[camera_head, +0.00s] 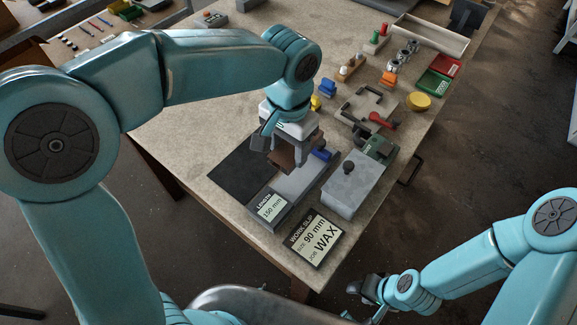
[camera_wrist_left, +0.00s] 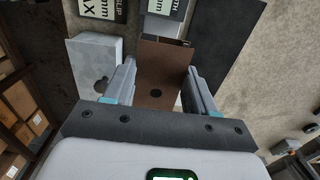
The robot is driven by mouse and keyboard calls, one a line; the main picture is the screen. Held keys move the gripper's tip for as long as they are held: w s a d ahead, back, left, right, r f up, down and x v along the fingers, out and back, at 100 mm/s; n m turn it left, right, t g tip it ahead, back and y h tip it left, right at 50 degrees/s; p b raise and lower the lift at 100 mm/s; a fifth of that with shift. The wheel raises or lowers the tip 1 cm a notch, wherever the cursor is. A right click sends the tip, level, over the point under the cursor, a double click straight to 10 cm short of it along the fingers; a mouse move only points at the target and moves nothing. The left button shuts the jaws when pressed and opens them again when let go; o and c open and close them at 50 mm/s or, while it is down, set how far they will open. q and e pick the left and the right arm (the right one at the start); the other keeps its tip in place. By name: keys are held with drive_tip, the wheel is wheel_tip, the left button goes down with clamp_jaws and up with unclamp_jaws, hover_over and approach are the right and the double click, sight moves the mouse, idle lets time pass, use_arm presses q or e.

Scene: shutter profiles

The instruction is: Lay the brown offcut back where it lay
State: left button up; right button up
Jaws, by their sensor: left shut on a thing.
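My left gripper (camera_head: 284,157) is shut on the brown offcut (camera_head: 283,160), an angular brown profile piece with a dark round hole. In the left wrist view, the offcut (camera_wrist_left: 160,75) sits between the two fingers of the left gripper (camera_wrist_left: 160,85). In the head view it is over the grey length gauge (camera_head: 295,186), whose display reads 150 mm; the gap below it cannot be judged. A black mat (camera_head: 243,168) lies just left of the gauge. My right gripper (camera_head: 366,289) is at the lower right, away from the bench objects; its jaws are too small to read.
A grey box with a round knob (camera_head: 350,188) stands right of the gauge. A work slip sign (camera_head: 315,239) reading 90 mm, WAX is at the front edge. A blue piece (camera_head: 321,154), a red-handled clamp (camera_head: 380,120) and a yellow disc (camera_head: 419,101) are farther back.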

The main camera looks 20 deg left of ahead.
use_arm(q)
wheel_tip(320, 180, up, 6)
drive_tip(key=shift+f, duration=0.1)
drive_tip(key=shift+r+m, duration=0.3)
drive_tip(key=shift+r, duration=0.3)
drive_tip(key=w+a+r+m, duration=0.1)
drive_tip(key=w+a+r, duration=0.1)
drive_tip(key=w+a, duration=0.2)
drive_tip(key=n, duration=0.2)
hover_over(259, 157)
wheel_tip(259, 157, down, 18)
drive_tip(key=shift+s+r, duration=0.15)
drive_tip(key=shift+r, duration=0.1)
wheel_tip(259, 157, down, 5)
drive_tip(key=shift+f+p, duration=0.1)
drive_tip(key=shift+p, duration=0.3)
drive_tip(key=shift+f, duration=0.15)
